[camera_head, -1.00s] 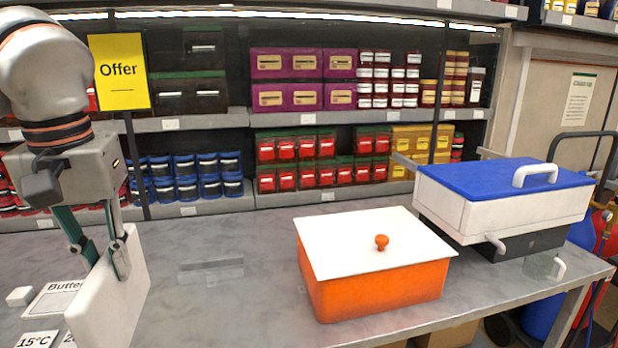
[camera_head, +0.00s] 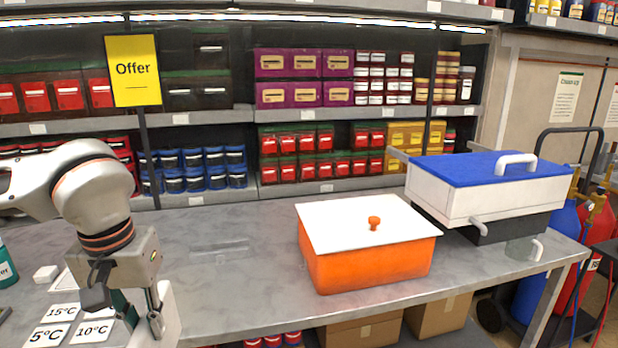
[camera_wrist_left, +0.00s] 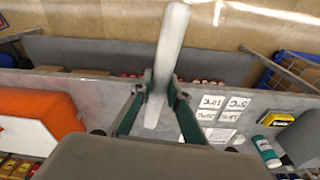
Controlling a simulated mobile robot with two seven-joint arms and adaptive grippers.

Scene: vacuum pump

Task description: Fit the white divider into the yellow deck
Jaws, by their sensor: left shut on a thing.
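The white divider (camera_head: 170,318) is a thin flat panel held by my left gripper (camera_head: 140,322) at the lower left of the head view, where its lower part is cut off. In the left wrist view the divider (camera_wrist_left: 170,50) is seen nearly edge-on between the two fingers of the gripper (camera_wrist_left: 160,90), which are shut on it. Its far end reaches past the table's front edge in that view. I cannot make out a yellow deck in any view. My right gripper is not in view.
An orange box (camera_head: 368,266) with a white lid stands mid-table. A white case (camera_head: 480,205) with a blue lid stands right of it. Temperature cards (camera_head: 60,312) and a small white block (camera_head: 46,273) lie at left. The table (camera_head: 230,270) between gripper and orange box is clear.

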